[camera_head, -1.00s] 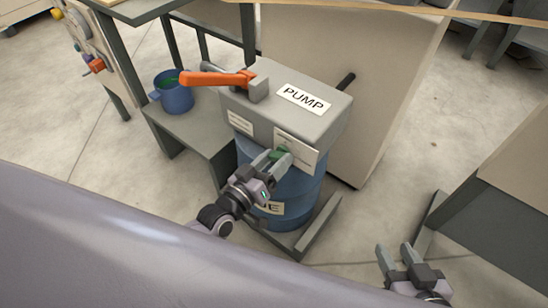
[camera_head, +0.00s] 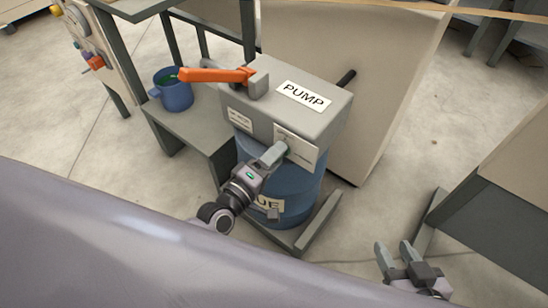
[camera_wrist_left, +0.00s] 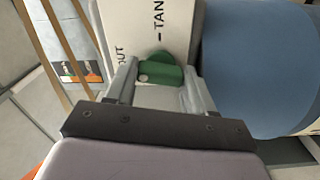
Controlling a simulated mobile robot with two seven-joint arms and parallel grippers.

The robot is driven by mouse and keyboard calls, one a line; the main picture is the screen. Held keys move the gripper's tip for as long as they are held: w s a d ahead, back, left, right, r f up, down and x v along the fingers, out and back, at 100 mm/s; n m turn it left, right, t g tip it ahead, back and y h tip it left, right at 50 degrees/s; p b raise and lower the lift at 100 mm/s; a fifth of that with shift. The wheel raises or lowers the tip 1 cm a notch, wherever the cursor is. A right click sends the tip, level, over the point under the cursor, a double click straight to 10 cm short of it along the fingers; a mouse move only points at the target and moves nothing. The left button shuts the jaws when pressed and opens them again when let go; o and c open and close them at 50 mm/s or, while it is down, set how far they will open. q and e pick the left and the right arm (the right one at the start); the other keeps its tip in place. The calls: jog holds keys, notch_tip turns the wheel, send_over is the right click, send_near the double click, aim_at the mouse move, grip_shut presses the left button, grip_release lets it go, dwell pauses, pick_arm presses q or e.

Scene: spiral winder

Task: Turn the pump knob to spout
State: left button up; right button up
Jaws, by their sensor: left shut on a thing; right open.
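The pump is a grey box (camera_head: 320,118) marked PUMP on a blue drum (camera_head: 295,192). Its green knob (camera_wrist_left: 160,72) sits on a white label plate in the left wrist view, with "OUT" and "TAN" readable and the rest cut off or covered. My left gripper (camera_head: 278,153) is at the pump's front plate and hides the knob in the head view. In the left wrist view its fingers stand on both sides of the knob, shut on it. Where the knob points is not clear. My right gripper (camera_head: 395,249) is open and empty at the lower right.
A blue mug (camera_head: 175,92) with green inside stands on a low grey stand (camera_head: 205,130). A beige cabinet (camera_head: 385,110) is behind the pump.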

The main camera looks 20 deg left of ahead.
pick_arm(q)
jog(key=shift+n, duration=1.1)
pick_arm(e)
jog(key=shift+w+a+r, duration=0.1)
jog(key=shift+w+r, duration=0.1)
jog(key=shift+w, duration=0.05)
pick_arm(q)
jog(key=o, duration=1)
jog(key=shift+o, duration=0.2)
